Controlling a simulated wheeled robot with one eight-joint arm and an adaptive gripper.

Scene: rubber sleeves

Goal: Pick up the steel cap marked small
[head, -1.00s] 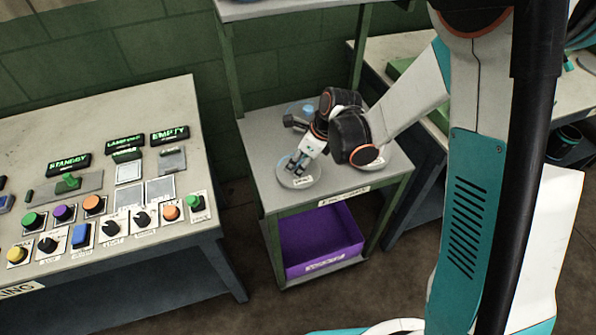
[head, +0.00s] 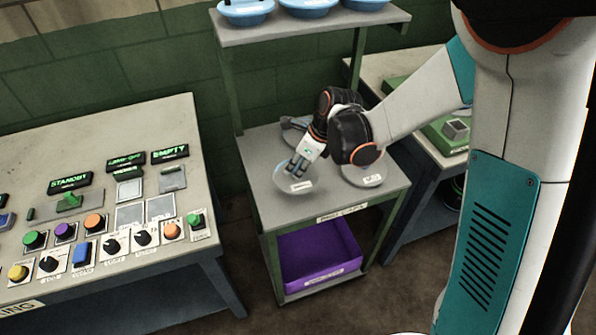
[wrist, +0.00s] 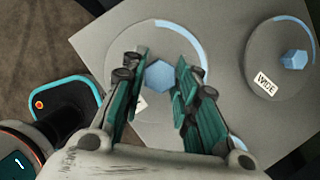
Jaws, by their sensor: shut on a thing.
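The left cap (head: 281,185) is a round grey disc on the top of a small green-framed stand. Its label is too small to read in the head view. In the wrist view the same cap (wrist: 190,38) has a blue arc on its rim and a blue hexagonal knob, and its label is mostly hidden by a finger. My gripper (head: 293,172) is over this cap from above. In the wrist view my gripper (wrist: 158,90) has its fingers on both sides of the knob, shut on the cap. I cannot tell whether the cap is clear of the surface.
A second cap (wrist: 262,50), labelled WIDE, lies to the right and also shows in the head view (head: 358,181). The stand's top (head: 262,148) holds both. A purple bin (head: 318,262) is below and blue bowls (head: 308,8) are above. A control panel (head: 120,220) stands left.

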